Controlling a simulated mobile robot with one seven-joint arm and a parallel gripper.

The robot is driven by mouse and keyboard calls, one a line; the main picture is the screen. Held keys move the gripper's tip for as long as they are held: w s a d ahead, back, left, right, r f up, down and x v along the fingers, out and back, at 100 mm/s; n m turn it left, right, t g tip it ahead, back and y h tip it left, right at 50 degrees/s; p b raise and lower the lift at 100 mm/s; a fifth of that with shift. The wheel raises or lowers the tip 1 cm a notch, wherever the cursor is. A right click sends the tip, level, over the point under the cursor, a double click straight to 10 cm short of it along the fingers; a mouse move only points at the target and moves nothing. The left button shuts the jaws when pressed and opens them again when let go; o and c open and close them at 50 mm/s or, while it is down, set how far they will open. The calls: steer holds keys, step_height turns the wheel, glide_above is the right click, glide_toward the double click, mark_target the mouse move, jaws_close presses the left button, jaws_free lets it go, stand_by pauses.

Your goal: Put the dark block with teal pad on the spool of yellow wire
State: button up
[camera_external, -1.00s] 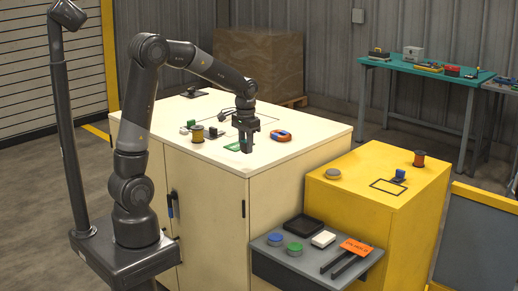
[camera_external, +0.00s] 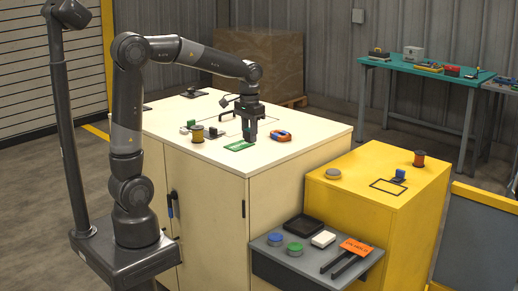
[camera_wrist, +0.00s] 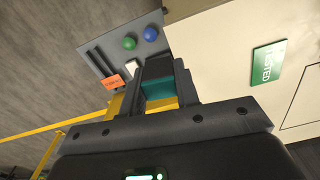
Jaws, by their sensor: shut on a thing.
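The dark block with teal pad (camera_wrist: 158,88) is between the fingers of my gripper (camera_wrist: 162,98) in the wrist view, with its teal face showing. In the external view my gripper (camera_external: 250,139) points down just above the cream worktop, and the block is hard to tell from the dark fingers. The spool of yellow wire (camera_external: 197,134) stands upright on the worktop, to the left of my gripper and apart from it. The spool does not show in the wrist view.
A green sign (camera_external: 240,145) lies by my gripper. The worktop's front left is clear.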

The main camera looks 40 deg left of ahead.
steer(key=w+a+r, duration=0.2)
steer(key=w+a, duration=0.1)
steer(key=a, duration=0.3)
steer(key=w+a+r, duration=0.1)
steer(key=w+a, duration=0.1)
steer(key=a, duration=0.5)
steer(key=n, duration=0.1)
glide_above(197, 127)
steer(key=d, duration=0.1)
step_height(197, 127, down, 4)
steer(key=shift+r, duration=0.1)
steer(key=shift+a+f, duration=0.35)
steer(key=shift+a, duration=0.1)
steer(key=shift+f, duration=1.9)
steer(key=shift+f, duration=0.15)
steer(key=o, duration=1)
steer(key=shift+c, duration=0.2)
